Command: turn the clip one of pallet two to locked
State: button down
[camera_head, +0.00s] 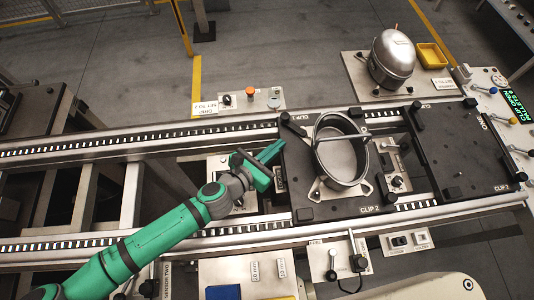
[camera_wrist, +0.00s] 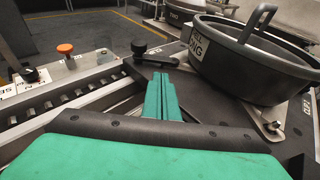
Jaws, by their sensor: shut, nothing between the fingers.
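A black pallet (camera_head: 300,208) on the conveyor bears a round metal pot-like housing (camera_head: 341,150); I cannot read whether it is pallet two. Its clip one (camera_head: 286,118) is a dark lever with a round knob at the far left corner, beside the "CLIP 1" label. In the wrist view clip one (camera_wrist: 139,47) stands just beyond my fingertips, its arm running right toward the housing (camera_wrist: 245,62). My gripper (camera_head: 278,149) is shut and empty, at the pallet's left edge, short of the knob. In the wrist view the green fingers (camera_wrist: 161,90) lie together and appear apart from the clip.
A second, emptier black pallet (camera_head: 460,155) sits to the right. Beyond the rail is a panel with an orange button (camera_head: 250,90). A domed compressor (camera_head: 392,58) and yellow tray (camera_head: 431,56) stand at the back right. The housing's upright handle rises near the clip's right.

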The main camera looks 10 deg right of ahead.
aim_at(294, 131)
jog(key=x, duration=0.2)
jog(key=r+x, duration=0.1)
jog(key=x, duration=0.2)
jog(key=shift+d, duration=0.15)
